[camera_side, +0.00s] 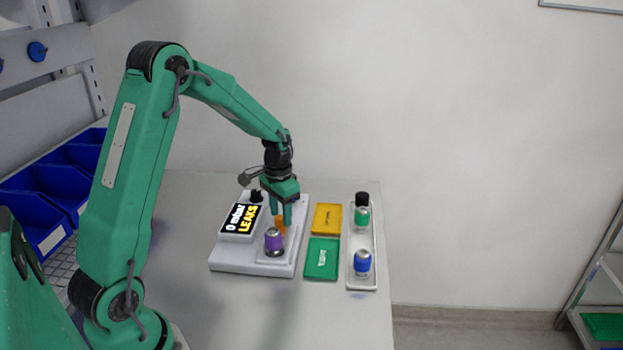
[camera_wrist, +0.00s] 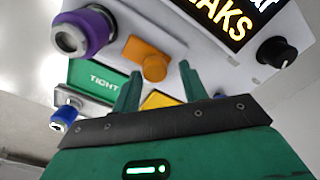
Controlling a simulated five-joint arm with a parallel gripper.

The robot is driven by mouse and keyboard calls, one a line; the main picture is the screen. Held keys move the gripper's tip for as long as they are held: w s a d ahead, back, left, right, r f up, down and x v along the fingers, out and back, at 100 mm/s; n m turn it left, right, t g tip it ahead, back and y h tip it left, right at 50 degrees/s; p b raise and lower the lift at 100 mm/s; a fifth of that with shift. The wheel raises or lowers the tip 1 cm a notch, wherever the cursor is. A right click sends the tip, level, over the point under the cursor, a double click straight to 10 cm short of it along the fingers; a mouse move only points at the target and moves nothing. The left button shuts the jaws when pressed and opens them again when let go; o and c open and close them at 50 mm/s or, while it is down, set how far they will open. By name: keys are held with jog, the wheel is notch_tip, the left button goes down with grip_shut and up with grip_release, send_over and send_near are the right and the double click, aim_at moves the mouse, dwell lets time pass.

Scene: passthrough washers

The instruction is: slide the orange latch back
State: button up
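The orange latch (camera_side: 280,225) stands on the light grey test unit (camera_side: 228,262), just behind a purple-collared fitting (camera_side: 274,243). In the wrist view the latch (camera_wrist: 148,58) is a flat bar with a round knob. My gripper (camera_side: 281,218) points down at the latch. In the wrist view my gripper's two green fingers (camera_wrist: 160,72) are spread apart, with the latch's knob showing between their tips. I cannot tell whether a finger touches it. The purple fitting (camera_wrist: 88,32) is left of the latch there. The unit's display (camera_side: 241,218) reads "0 mbar LEAKS".
A black knob (camera_side: 256,196) sits behind the display. Right of the unit lie a yellow tray (camera_side: 327,218) and a green tray (camera_side: 322,259) marked "TIGHT". A white tray (camera_side: 362,285) holds a green-and-black part (camera_side: 362,212) and a blue one (camera_side: 362,262). The table's front is clear.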

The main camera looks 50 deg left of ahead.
aim_at(281, 218)
jog(key=shift+s+d, duration=0.1)
jog(key=shift+r, duration=0.15)
notch_tip(281, 218, up, 7)
jog(key=shift+r, duration=0.25)
dwell(0.5)
jog(key=s+d+r+t, duration=0.3)
jog(key=s+d+r, duration=0.5)
jog(key=d+r, duration=0.15)
jog(key=s+d, duration=0.2)
jog(key=s, duration=0.1)
jog(key=s+d+t, duration=0.1)
jog(key=s+d, duration=0.1)
jog(key=s, duration=0.2)
jog(key=s+d+r+t, duration=0.1)
jog(key=s+d, duration=0.1)
jog(key=s, duration=0.2)
jog(key=shift+s+d, duration=0.15)
jog(key=shift+d, duration=0.05)
